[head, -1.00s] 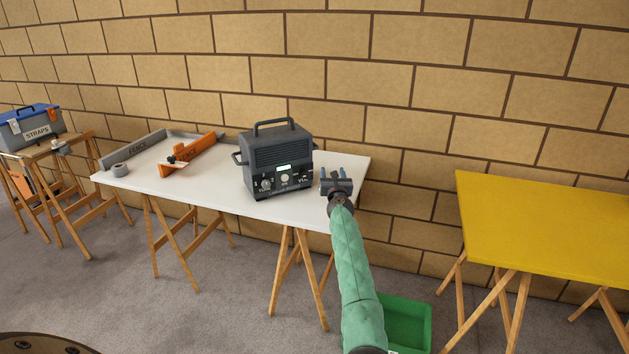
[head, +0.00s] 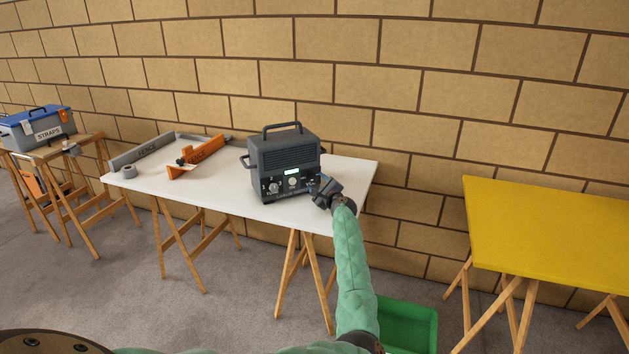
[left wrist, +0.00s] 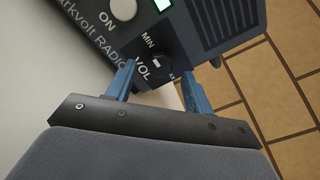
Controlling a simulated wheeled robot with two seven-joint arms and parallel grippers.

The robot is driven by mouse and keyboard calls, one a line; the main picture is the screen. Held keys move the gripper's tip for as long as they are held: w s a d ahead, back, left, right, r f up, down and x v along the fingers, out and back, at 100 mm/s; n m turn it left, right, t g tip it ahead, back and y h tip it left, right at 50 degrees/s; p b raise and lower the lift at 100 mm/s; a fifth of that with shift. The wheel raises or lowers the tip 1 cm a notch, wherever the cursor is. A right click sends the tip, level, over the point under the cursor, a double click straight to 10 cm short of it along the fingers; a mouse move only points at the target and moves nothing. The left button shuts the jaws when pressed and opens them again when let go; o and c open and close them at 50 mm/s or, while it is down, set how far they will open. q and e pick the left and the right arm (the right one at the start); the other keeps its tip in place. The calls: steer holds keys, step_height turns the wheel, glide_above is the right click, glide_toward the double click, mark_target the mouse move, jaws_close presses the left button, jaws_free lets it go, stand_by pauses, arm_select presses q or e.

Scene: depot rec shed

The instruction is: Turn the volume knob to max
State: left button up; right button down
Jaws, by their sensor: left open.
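The dark grey radio (head: 285,160) stands upright on the white table, with a lit green display and front knobs. In the left wrist view, its black volume knob (left wrist: 162,66) sits on a dark panel marked VOL and MIN, with a pale mark on its face. The MAX lettering is mostly hidden by a finger. My left gripper (left wrist: 159,82) is open, its two blue fingers on either side of the knob; I cannot tell whether they touch it. In the head view, the left gripper (head: 320,190) is at the radio's lower right front and hides the knob.
A yellow table (head: 550,230) stands to the right, with a green bin (head: 408,322) on the floor. A block wall is behind.

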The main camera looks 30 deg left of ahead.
mark_target(314, 180)
arm_select(q)
steer(key=shift+x, duration=1.55)
steer(key=shift+c, duration=0.2)
steer(key=c, duration=0.9)
